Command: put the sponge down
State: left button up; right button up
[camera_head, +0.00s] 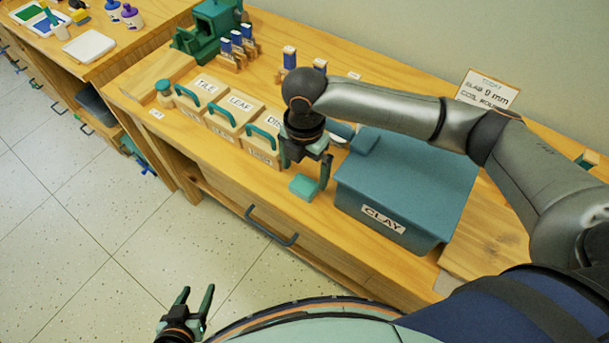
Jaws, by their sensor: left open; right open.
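A small green block, which looks like the sponge (304,187), appears to lie on the wooden table near its front edge, left of the blue clay bin. My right gripper (305,174) is open and points down just over it. Its fingers show on either side of the sponge, and I cannot tell whether they touch it. My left gripper (197,292) is open and empty, low over the floor in front of the table.
The blue clay bin (365,214) stands close right of my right gripper. Labelled boxes (234,107) stand close to its left. Stamps (289,58), a green machine (210,28) and a sign (487,90) are farther back. A drawer handle (270,228) sticks out in front.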

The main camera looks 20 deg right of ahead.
aim_at(304, 184)
notch_tip(304, 184, up, 8)
jog(key=shift+a, duration=0.1)
dwell(0.7)
